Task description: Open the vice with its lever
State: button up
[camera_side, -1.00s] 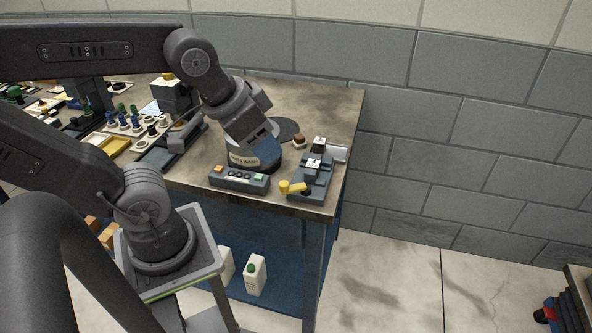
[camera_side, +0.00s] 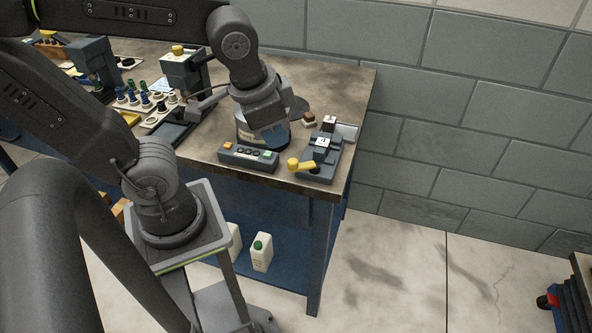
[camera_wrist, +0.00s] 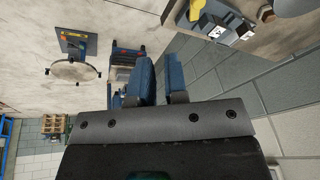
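The vice (camera_side: 318,165) stands near the right front corner of the workbench. Its grey body carries pale-topped jaw blocks, and its yellow lever (camera_side: 300,165) sticks out at the front left. A pale block sits at the jaws; whether it is clamped I cannot tell. In the wrist view the vice (camera_wrist: 226,26) is at the upper right, with yellow parts beside it. My gripper (camera_wrist: 158,62) shows two blue fingers with a narrow gap between them and nothing in it. It is apart from the lever. In the side view its fingertips are not clearly seen.
A control box (camera_side: 248,157) with coloured buttons is just left of the vice. Several pegs and trays fill the left bench. The bench's right edge is close to the vice.

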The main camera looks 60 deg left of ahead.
aim_at(293, 166)
jog(key=d+f+m+g+y, duration=0.1)
jog(key=f+m+y, duration=0.1)
jog(key=m, duration=0.1)
jog(key=d+f+m+g+y, duration=0.1)
jog(key=f+m+g+y, duration=0.1)
jog(key=f+m+y, duration=0.1)
jog(key=d+f+m+g+y, duration=0.1)
jog(key=f+m+g+y, duration=0.1)
jog(key=f+m, duration=0.1)
jog(key=shift+w, duration=0.1)
grip_shut()
jog(key=d+f+m+t+y, duration=0.6)
jog(key=m+y, duration=0.3)
jog(key=m, duration=0.2)
jog(key=shift+w+d+f+t, duration=0.15)
jog(key=shift+w+f+t, duration=0.2)
jog(key=shift+f+t, duration=0.35)
jog(key=shift+r, duration=0.1)
jog(key=x, duration=1.4)
